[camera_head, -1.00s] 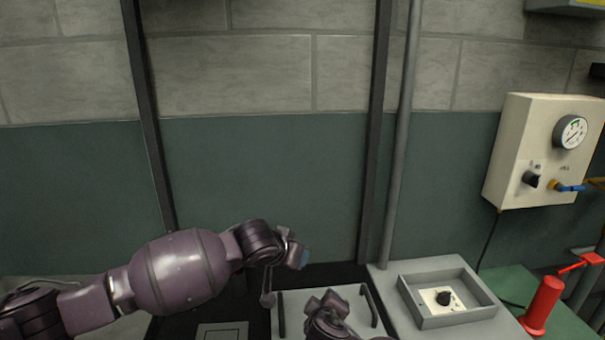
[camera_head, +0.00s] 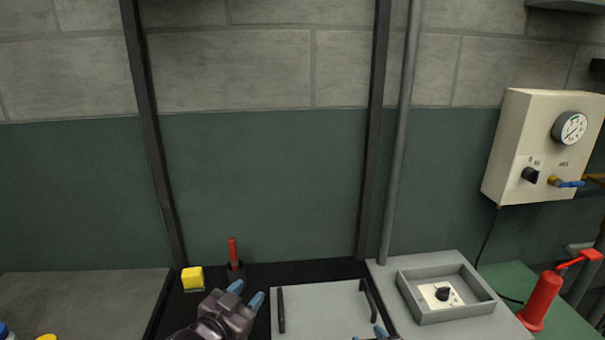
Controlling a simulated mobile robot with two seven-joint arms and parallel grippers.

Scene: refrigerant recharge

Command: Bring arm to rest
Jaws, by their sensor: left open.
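My left gripper (camera_head: 248,297) is at the bottom of the head view, left of centre, with its two blue-tipped fingers apart and nothing between them. It is in front of a red-handled tool (camera_head: 233,255) in a dark holder and just left of a pale panel with dark handles (camera_head: 325,312). Of my right gripper only a blue fingertip (camera_head: 380,332) and a bit of its body show at the bottom edge, so I cannot tell its jaw state.
A yellow block (camera_head: 192,278) stands left of the red-handled tool. At right are a grey tray with a black knob (camera_head: 443,294), a red cylinder (camera_head: 541,301) and a wall box with a gauge (camera_head: 545,150). A grey surface (camera_head: 85,305) at left is mostly clear.

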